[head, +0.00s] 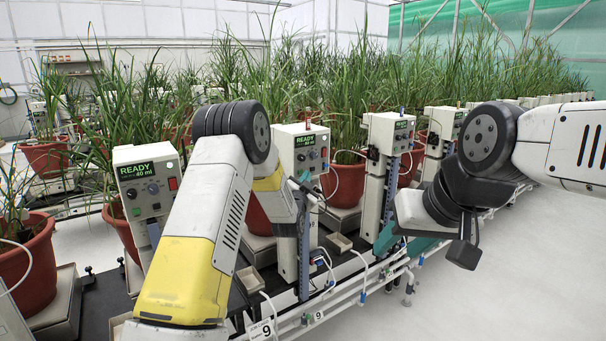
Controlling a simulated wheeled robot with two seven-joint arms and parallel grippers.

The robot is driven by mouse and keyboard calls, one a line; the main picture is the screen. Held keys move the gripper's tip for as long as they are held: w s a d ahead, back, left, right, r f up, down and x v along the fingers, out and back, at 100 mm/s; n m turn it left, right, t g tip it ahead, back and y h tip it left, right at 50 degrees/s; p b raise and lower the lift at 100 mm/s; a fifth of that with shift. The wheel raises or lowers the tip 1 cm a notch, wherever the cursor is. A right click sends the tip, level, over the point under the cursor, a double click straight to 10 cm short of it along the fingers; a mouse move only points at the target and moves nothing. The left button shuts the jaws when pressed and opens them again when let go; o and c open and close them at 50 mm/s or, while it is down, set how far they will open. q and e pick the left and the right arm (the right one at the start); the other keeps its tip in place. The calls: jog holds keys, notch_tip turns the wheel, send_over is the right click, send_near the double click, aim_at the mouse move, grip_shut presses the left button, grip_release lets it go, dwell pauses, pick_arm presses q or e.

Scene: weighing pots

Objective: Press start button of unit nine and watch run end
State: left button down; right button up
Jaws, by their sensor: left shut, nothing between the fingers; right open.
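The control box (303,146) in the middle stands on a pale post behind my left arm. Its green display (305,140) reads READY and 40 ml, and a red switch (324,153) shows on its right. Tags with a 9 hang on the rail below, a larger one (262,330) and a smaller one (318,316). My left gripper (308,184) is shut and empty, close in front of the lower part of this box. I cannot tell whether it touches, and the start button is not clear.
A similar box (145,180) at left reads READY 40 ml, and another (391,135) stands to the right. Red pots (25,262) with tall grass stand on scales behind. White pipes (345,292) run along the front. The pale floor (520,290) at right is clear.

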pick_arm(q)
jog(key=shift+w+a, duration=0.25)
jog(key=shift+w, duration=0.1)
jog(key=shift+w+a, duration=0.25)
jog(key=shift+w, duration=0.05)
dwell(0.7)
dwell(0.3)
jog(key=shift+s+d, duration=0.45)
jog(key=shift+s, duration=0.2)
jog(key=shift+d, duration=0.1)
jog(key=s+d, duration=0.1)
jog(key=s, duration=0.1)
jog(key=s+d, duration=0.1)
jog(key=s, duration=0.1)
jog(key=shift+d, duration=0.4)
